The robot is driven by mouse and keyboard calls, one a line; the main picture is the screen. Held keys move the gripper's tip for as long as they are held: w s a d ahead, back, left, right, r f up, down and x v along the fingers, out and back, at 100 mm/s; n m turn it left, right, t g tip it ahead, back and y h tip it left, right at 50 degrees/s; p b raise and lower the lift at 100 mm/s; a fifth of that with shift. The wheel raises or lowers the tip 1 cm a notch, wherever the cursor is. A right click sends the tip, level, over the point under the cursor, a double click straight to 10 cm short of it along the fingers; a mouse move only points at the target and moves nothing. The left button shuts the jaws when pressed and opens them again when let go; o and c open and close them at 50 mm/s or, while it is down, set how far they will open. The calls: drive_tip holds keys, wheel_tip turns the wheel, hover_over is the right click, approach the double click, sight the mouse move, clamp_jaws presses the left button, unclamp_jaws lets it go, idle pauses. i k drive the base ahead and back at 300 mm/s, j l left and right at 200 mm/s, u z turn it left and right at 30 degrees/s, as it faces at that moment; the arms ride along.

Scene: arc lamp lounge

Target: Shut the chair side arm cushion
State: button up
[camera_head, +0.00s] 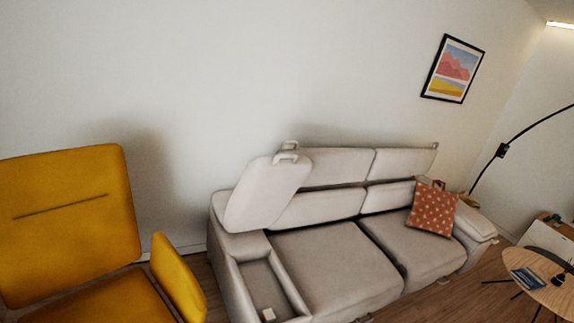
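A light grey sofa (330,262) stands against the wall in the head view. The cushion lid of its left arm (266,192) is raised, tilted up and back, with a loop-shaped handle (287,152) at its top. Below it the hollow compartment in the arm (262,284) is exposed, with a small pale object (268,314) near its front end. A yellow chair (70,225) is at the left, partly cut off, with a padded side arm (178,280) on its right. My gripper is not in view.
A round wooden table (543,276) with a dark blue item stands at the lower right. An arc lamp (503,150) curves beside the sofa. A narrow floor gap (202,262) separates chair and sofa.

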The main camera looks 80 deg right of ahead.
sight(267, 185)
drive_tip(key=k+j+z, duration=0.1)
drive_tip(key=z, duration=2.05)
drive_tip(key=i+l+z, duration=0.2)
drive_tip(key=i, duration=0.45)
drive_tip(key=i+l+z, duration=0.25)
drive_tip(key=i, duration=0.4)
drive_tip(key=i+u, duration=0.3)
drive_tip(key=i, duration=0.15)
drive_tip(key=i+l+u, duration=0.25)
drive_tip(key=i, duration=0.15)
